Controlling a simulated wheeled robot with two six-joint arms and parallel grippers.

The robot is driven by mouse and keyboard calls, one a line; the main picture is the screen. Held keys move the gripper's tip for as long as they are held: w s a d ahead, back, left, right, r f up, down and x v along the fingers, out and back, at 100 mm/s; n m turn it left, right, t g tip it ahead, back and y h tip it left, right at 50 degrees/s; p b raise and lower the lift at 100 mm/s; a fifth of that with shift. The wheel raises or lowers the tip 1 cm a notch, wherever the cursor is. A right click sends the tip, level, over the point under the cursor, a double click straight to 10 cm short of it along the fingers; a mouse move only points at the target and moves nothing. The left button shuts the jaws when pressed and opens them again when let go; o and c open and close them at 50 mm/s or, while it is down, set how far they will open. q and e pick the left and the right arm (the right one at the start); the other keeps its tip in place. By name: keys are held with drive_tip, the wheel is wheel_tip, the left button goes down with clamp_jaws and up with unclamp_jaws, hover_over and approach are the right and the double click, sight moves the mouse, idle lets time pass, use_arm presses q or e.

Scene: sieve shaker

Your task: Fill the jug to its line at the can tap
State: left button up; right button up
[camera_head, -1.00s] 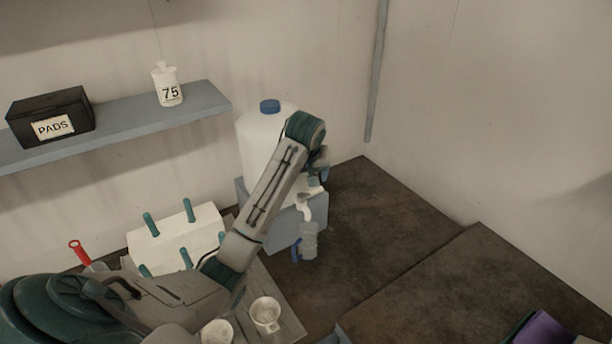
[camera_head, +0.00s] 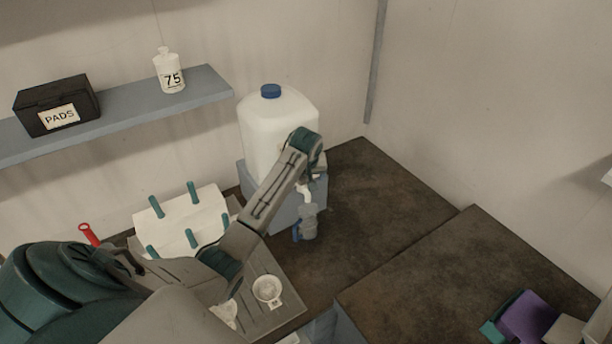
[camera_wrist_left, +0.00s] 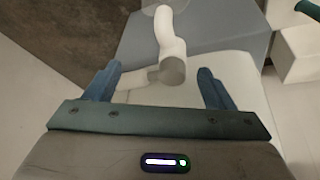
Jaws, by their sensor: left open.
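The white can (camera_head: 262,130) with a blue cap stands on a blue-grey stand (camera_head: 283,213). Its white tap (camera_head: 305,192) sticks out low at the front. The clear jug (camera_head: 309,224) stands upright beneath the tap, its blue handle to the left. Its fill line and water level cannot be made out. My left gripper (camera_head: 318,178) is at the tap, partly hidden by its own arm. In the left wrist view, the open blue fingers (camera_wrist_left: 160,88) sit either side of the rounded tap end (camera_wrist_left: 172,70), with gaps on both sides.
A white rack (camera_head: 180,222) with teal pegs and a board (camera_head: 275,312) with white cups lie left of the stand. A shelf (camera_head: 205,92) holds a black PADS box (camera_head: 57,105) and a bottle (camera_head: 169,72). The dark bench (camera_head: 385,195) right of the jug is clear.

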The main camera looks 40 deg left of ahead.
use_arm(q)
drive_tip(key=c, duration=0.9)
drive_tip(key=shift+c, duration=0.7)
use_arm(e)
drive_tip(key=shift+d, duration=0.45)
